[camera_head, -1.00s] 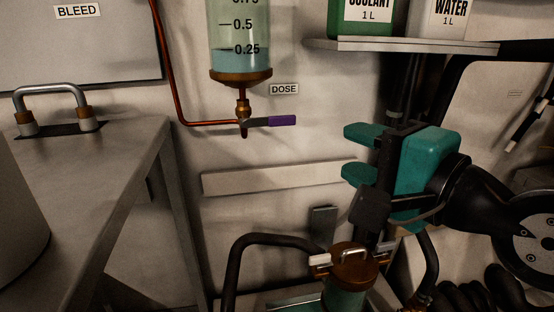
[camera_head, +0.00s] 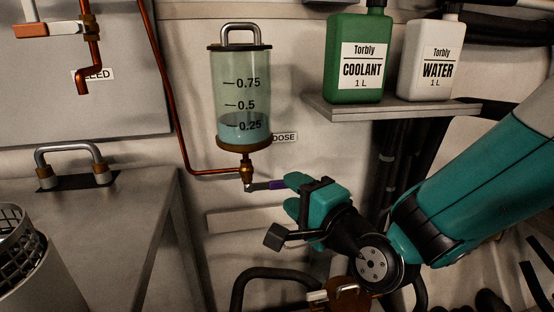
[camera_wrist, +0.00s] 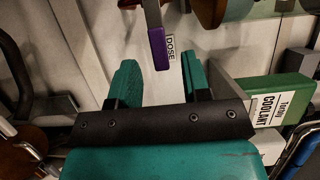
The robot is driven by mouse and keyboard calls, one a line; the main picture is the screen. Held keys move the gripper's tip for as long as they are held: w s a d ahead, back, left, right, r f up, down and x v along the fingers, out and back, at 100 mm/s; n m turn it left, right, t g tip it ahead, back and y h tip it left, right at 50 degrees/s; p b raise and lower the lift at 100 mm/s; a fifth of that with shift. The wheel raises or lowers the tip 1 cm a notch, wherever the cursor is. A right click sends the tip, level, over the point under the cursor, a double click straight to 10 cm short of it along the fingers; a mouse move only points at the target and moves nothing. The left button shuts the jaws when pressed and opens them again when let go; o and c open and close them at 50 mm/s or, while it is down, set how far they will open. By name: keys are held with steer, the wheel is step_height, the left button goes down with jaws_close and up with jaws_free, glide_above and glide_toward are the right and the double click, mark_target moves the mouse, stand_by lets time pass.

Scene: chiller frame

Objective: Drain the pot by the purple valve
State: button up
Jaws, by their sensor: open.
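The pot (camera_head: 240,95) is a clear cylinder with a brown base, marked 0.25, 0.5 and 0.75. Its bluish liquid stands a little above 0.25. Under it is a brass valve (camera_head: 246,172) whose lever points right, roughly level, with a purple grip (camera_head: 277,185). My gripper (camera_head: 290,193) is open at the right end of the lever. In the wrist view the purple grip (camera_wrist: 158,48) lies between the lines of my two teal fingers, near their tips (camera_wrist: 160,66). I cannot tell whether they touch it. In the head view a finger partly hides the grip's end.
A shelf (camera_head: 395,109) at right holds a green coolant bottle (camera_head: 357,60) and a white water bottle (camera_head: 430,62). A copper pipe (camera_head: 172,90) runs left of the pot. A metal bench (camera_head: 110,215) with a handle stands at left. A black hose (camera_head: 270,273) curves below.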

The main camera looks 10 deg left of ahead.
mark_target(269, 185)
steer(key=x, duration=0.6)
steer(key=shift+p, duration=0.3)
jaws_close()
